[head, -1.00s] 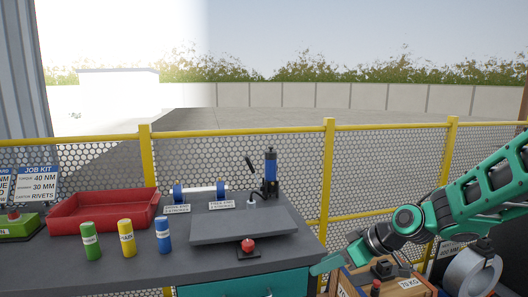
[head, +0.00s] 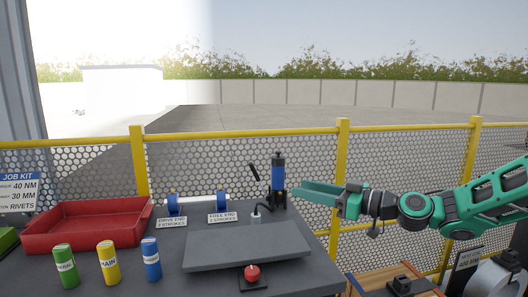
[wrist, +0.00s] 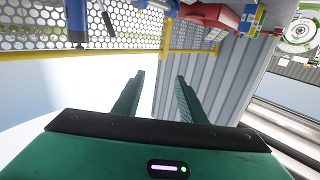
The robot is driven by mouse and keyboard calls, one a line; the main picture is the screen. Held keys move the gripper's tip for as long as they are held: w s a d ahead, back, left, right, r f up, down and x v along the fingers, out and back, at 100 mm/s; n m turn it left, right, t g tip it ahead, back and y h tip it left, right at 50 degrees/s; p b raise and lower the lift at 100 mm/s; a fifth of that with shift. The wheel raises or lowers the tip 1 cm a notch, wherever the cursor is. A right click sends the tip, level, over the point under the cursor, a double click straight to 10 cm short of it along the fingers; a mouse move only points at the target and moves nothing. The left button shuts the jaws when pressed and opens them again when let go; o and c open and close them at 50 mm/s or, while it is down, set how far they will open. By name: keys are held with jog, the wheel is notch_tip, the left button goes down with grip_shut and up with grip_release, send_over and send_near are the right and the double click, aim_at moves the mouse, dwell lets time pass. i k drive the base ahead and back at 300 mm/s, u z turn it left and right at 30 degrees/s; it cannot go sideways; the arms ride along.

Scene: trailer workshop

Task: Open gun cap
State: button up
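A blue upright cylinder with a black top and black base (head: 278,172), which looks like the gun, stands at the back right of the bench. A black lever (head: 254,172) leans beside it. A cap cannot be made out clearly. In the wrist view a blue body (wrist: 77,20) and a black lever (wrist: 105,18) show at the upper left, cut off by the edge. My gripper (head: 300,190) is just right of the blue cylinder, pointing left. The wrist view shows its two green fingers (wrist: 160,80) apart, with nothing between them.
A grey plate (head: 235,250) with a red button (head: 252,273) in front fills the bench's right part. A blue-ended roller (head: 196,202), a red tray (head: 85,230) and green, yellow and blue cans (head: 108,262) stand left. A yellow-framed mesh fence (head: 340,160) runs behind.

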aim_at(278, 160)
jog(key=z, duration=0.05)
jog(key=i, duration=1)
